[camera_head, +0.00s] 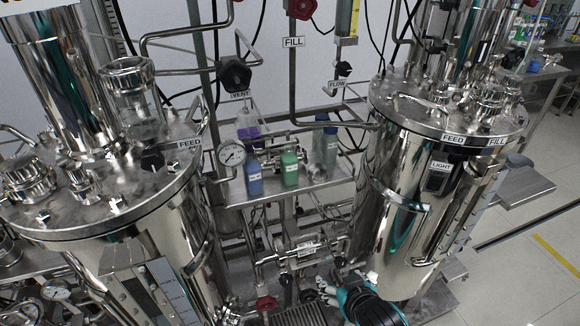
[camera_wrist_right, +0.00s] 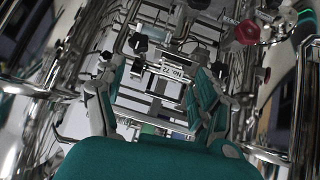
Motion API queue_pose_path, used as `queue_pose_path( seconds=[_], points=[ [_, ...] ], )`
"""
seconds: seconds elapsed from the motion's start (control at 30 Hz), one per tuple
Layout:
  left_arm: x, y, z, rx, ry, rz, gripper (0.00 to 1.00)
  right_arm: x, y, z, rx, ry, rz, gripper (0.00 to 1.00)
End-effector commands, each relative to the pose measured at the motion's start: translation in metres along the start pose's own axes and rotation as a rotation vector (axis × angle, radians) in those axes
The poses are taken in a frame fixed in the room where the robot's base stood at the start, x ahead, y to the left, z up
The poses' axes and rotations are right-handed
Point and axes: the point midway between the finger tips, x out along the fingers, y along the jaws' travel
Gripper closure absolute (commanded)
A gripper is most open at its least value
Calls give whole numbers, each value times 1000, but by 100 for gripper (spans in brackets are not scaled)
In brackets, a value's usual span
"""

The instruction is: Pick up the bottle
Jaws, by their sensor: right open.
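Several labelled bottles stand on a small metal shelf (camera_head: 300,185) between the two steel tanks in the head view. They include a blue bottle (camera_head: 254,178), a green bottle (camera_head: 289,170) and a grey-green bottle (camera_head: 330,146). A purple-topped one (camera_head: 247,133) is partly hidden behind. I cannot tell which one the task means. My right gripper (camera_head: 325,291) is low in front of the shelf, apart from the bottles. In the right wrist view its fingers (camera_wrist_right: 158,98) are spread, with pipework and a tag showing between them. My left gripper is not recognisable.
Large steel tanks stand at left (camera_head: 130,235) and right (camera_head: 400,200), flanking the shelf closely. A pressure gauge (camera_head: 232,154) sits left of the bottles. Horizontal pipes and valves (camera_head: 300,255) cross below the shelf. Free floor (camera_head: 530,265) shows at far right.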

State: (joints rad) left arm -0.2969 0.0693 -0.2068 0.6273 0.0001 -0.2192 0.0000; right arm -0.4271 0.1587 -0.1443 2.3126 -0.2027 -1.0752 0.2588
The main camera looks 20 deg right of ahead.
Motion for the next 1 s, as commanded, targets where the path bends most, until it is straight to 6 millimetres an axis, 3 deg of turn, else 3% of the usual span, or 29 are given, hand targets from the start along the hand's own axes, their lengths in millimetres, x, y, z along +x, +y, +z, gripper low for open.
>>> queue_pose_path(
  seconds=[0.03, 0.2, 0.4, 0.63, 1.0],
  points=[
    [0, -1, 1, 0, -1, -1, 28, 4, 2, -22, 14, 79, 8, 29],
    [0, -7, 4, -1, -6, -9, 28, 9, 2, -92, 54, 358, 3, 29],
    [0, -13, 8, -4, -12, -16, 28, 4, -9, -158, 60, 641, -66, 29],
    [-5, -13, 8, -4, -14, -15, 28, 6, -18, -189, 51, 744, -111, 29],
    [-22, -11, 7, -2, -16, -13, 28, 63, -24, -242, 52, 741, -110, 29]
  ],
)
